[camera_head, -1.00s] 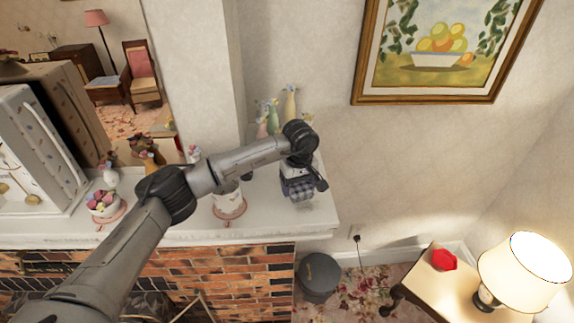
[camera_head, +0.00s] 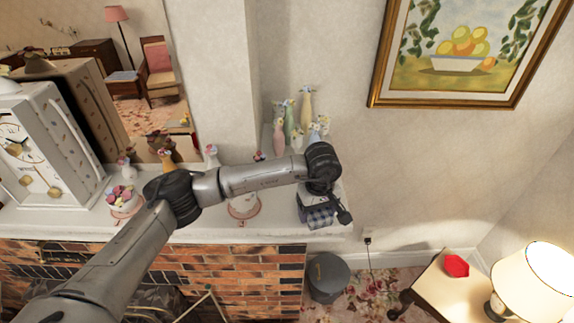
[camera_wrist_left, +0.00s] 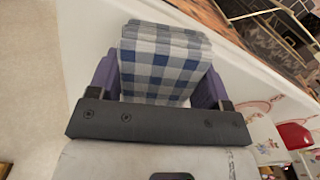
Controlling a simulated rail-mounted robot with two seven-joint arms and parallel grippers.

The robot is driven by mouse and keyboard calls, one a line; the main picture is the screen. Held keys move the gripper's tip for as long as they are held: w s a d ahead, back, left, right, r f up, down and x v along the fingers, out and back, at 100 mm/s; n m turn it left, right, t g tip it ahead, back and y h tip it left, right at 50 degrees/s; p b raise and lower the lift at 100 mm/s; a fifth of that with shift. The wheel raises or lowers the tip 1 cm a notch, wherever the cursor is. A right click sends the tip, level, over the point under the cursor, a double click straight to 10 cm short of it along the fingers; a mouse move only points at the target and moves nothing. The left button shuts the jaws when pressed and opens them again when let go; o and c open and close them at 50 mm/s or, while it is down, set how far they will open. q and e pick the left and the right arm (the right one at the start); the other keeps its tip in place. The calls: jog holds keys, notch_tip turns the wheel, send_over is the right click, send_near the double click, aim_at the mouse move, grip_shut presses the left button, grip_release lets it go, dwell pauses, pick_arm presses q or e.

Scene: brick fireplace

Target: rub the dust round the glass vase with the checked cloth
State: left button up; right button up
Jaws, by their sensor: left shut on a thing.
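My left gripper (camera_head: 319,206) is shut on the blue-and-white checked cloth (camera_wrist_left: 165,65), which shows folded between its purple fingers in the left wrist view. In the head view the cloth (camera_head: 321,217) is low at the mantel's right end, near the front edge; I cannot tell whether it touches the surface. Several slender pastel vases (camera_head: 289,118) stand behind it in the back corner. I cannot tell which one is the glass vase, and my arm partly covers their bases. No dust can be made out. My right gripper is out of view.
The white mantel (camera_head: 205,228) ends just right of the cloth, with a drop to the floor. Left along it stand a white canister (camera_head: 243,205), small figurines, a bowl of coloured balls (camera_head: 122,197) and a white clock (camera_head: 40,150). A mirror and wall stand behind.

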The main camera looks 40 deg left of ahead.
pick_arm(q)
jog(key=shift+s+d, duration=0.6)
jog(key=r, duration=0.1)
jog(key=r+p, duration=0.1)
jog(key=r, duration=0.1)
jog(key=shift+s+d+r, duration=0.15)
jog(key=shift+s+d, duration=0.05)
jog(key=shift+r+p, duration=1.15)
jog(key=shift+r, duration=1.2)
jog(key=shift+s, duration=0.1)
